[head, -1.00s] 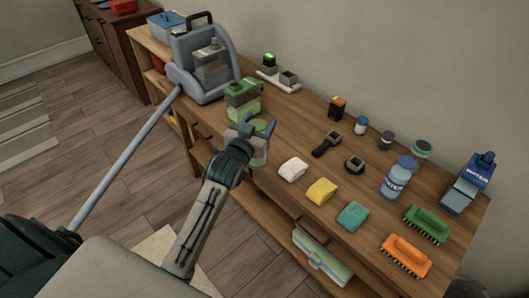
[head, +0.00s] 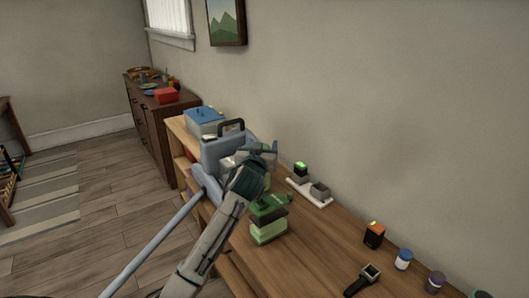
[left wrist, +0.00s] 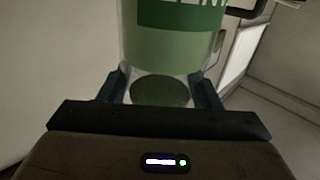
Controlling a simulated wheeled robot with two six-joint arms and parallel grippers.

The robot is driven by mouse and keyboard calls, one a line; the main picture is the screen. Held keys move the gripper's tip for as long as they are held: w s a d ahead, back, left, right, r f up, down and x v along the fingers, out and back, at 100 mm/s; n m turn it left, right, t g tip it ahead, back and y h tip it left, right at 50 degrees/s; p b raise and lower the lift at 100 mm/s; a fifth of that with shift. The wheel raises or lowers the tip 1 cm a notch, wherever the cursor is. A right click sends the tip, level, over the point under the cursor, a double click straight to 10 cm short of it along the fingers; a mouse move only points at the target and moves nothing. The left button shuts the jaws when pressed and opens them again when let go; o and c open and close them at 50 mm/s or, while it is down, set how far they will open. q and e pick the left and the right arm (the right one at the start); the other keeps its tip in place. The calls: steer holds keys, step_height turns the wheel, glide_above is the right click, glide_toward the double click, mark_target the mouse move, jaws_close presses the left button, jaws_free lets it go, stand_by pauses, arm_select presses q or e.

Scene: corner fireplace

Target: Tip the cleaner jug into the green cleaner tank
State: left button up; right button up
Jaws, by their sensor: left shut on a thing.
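My left gripper (head: 264,153) is raised above the workbench, in front of the grey machine. In the left wrist view its fingers (left wrist: 163,84) are shut on the cleaner jug (left wrist: 175,48), which is pale green with a dark green label and white letters. The jug's top is cut off there, and in the head view my gripper and arm hide most or all of it. My right gripper is not in view.
The grey machine (head: 212,150) with a black handle and long tube stands behind my left arm. A white stand (head: 309,193) with two blocks, an orange-black block (head: 374,235) and small jars (head: 403,260) lie to the right. A blue box (head: 203,122) is farther back.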

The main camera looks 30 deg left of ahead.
arm_select(q)
steer(key=shift+s+d+r, duration=0.2)
steer(key=shift+s+r, duration=0.15)
steer(key=shift+w+f, duration=0.15)
steer(key=shift+f, duration=0.15)
step_height(320, 180, down, 6)
steer(key=m+p, duration=0.1)
steer(key=m, duration=0.2)
steer(key=m+p, duration=0.1)
steer(key=m, duration=0.3)
steer(key=shift+a+r, duration=0.15)
step_height(320, 180, down, 4)
steer(key=m, duration=0.3)
steer(key=shift+r+m, duration=0.1)
steer(key=shift+m, duration=0.2)
steer(key=shift+r, duration=0.1)
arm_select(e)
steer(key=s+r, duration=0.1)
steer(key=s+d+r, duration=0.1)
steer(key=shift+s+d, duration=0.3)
